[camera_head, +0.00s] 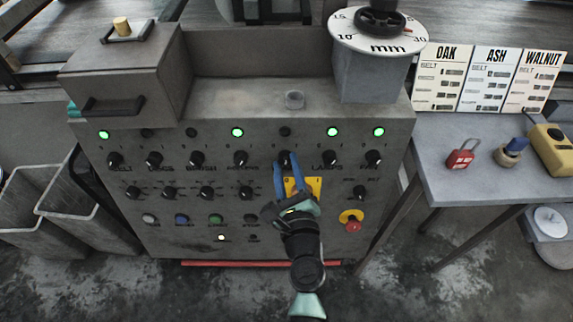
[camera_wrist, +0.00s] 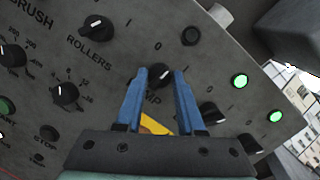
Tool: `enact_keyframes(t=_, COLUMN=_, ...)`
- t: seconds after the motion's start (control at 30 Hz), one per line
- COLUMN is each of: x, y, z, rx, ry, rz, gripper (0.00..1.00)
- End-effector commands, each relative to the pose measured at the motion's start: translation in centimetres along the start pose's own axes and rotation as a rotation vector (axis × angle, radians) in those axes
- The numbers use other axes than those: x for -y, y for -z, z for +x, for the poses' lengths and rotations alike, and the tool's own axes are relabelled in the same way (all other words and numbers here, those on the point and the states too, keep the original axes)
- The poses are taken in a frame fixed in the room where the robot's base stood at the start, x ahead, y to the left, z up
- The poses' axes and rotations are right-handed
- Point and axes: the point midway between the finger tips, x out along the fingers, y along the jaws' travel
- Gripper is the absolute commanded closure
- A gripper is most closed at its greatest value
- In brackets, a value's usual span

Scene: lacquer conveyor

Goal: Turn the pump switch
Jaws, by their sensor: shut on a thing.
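The pump switch is a black rotary knob (camera_head: 285,158) in the upper row of the grey control panel (camera_head: 225,120). In the wrist view the knob (camera_wrist: 159,75) sits between the blue fingertips, above a partly hidden label ending in "MP". My gripper (camera_head: 288,168) is shut on this knob, reaching it from the front; the fingers also show in the wrist view (camera_wrist: 159,82). The lamp above the knob (camera_head: 285,132) is dark, also in the wrist view (camera_wrist: 190,36). The knob's exact pointer direction is hard to tell.
Neighbouring knobs, such as the rollers knob (camera_wrist: 97,27), stand close by. Several other lamps glow green. A yellow plate (camera_head: 313,186) is partly behind my gripper. A red emergency button (camera_head: 352,222) is lower right. A side table (camera_head: 440,150) holds a red padlock (camera_head: 461,158).

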Motion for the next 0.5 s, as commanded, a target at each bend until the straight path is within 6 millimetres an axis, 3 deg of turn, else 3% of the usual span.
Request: enact_keyframes(t=0.5, x=0.07, y=-0.2, z=-0.01, rx=-0.026, ry=-0.087, rz=-0.439, gripper=1.0)
